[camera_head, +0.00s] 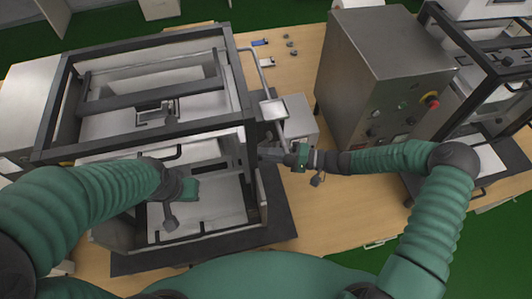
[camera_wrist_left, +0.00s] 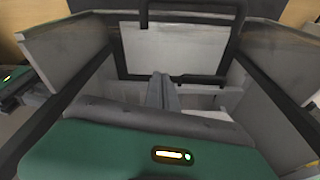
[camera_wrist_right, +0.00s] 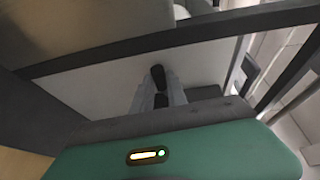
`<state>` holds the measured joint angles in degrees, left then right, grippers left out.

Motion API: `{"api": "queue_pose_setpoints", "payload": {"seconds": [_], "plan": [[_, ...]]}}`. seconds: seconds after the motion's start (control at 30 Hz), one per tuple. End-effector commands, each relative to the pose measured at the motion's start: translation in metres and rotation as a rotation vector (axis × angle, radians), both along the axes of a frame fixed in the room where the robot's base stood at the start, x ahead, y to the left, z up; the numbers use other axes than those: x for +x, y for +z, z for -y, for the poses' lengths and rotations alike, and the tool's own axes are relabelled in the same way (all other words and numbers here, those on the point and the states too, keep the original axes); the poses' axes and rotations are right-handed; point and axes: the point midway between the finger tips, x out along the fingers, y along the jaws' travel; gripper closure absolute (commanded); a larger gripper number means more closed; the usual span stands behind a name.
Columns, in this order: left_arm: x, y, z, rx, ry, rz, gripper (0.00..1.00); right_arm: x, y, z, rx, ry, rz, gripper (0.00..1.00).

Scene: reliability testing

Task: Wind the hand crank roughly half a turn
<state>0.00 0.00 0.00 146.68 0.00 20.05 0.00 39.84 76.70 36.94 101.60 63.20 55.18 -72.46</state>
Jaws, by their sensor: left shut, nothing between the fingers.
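My right gripper (camera_head: 268,153) reaches in from the right to the right side of the black-framed machine (camera_head: 240,95). In the right wrist view its grey fingers (camera_wrist_right: 158,95) stand around a black, rounded piece that looks like the crank's handle (camera_wrist_right: 158,76). Whether the fingers press on it is unclear. The rest of the crank is hidden or too small to make out in the head view. My left gripper (camera_head: 169,220) is shut and empty over the machine's front opening. In the left wrist view its fingers (camera_wrist_left: 160,92) are together.
A grey control box (camera_head: 385,75) with a red button (camera_head: 432,100) stands right of the machine. A bent metal tube (camera_head: 262,85) and a small grey box (camera_head: 298,115) are near my right gripper. Small parts (camera_head: 290,45) lie at the back. The wooden table (camera_head: 330,215) is clear in front.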

Motion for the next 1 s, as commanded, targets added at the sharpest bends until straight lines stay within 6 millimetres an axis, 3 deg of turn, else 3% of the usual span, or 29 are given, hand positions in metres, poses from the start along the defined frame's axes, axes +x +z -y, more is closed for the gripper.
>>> {"api": "queue_pose_setpoints", "payload": {"seconds": [0.1, 0.33, 0.53, 0.8, 0.83, 1.0], "plan": [[0.000, 0.000, 0.000, 0.000, 0.000, 0.000, 1.00, 0.000, 0.000, 0.000, -0.001, 0.000, 0.000, 1.00], [0.000, -0.002, 0.000, 0.000, 0.000, 0.000, 1.00, 0.000, -0.001, 0.000, 0.004, 0.000, -0.001, 1.00], [0.000, -0.025, 0.000, 0.000, 0.000, 0.000, 1.00, -0.001, -0.004, -0.003, 0.103, -0.001, -0.021, 1.00], [0.000, -0.023, 0.000, 0.000, 0.000, 0.000, 1.00, -0.001, 0.003, -0.004, 0.122, 0.001, -0.026, 1.00], [0.000, -0.023, 0.000, 0.000, 0.000, 0.000, 1.00, -0.001, 0.003, -0.004, 0.122, 0.001, -0.026, 0.81], [0.000, -0.023, 0.000, 0.000, 0.000, 0.000, 1.00, -0.001, 0.003, -0.004, 0.122, 0.001, -0.025, 0.60]]}}
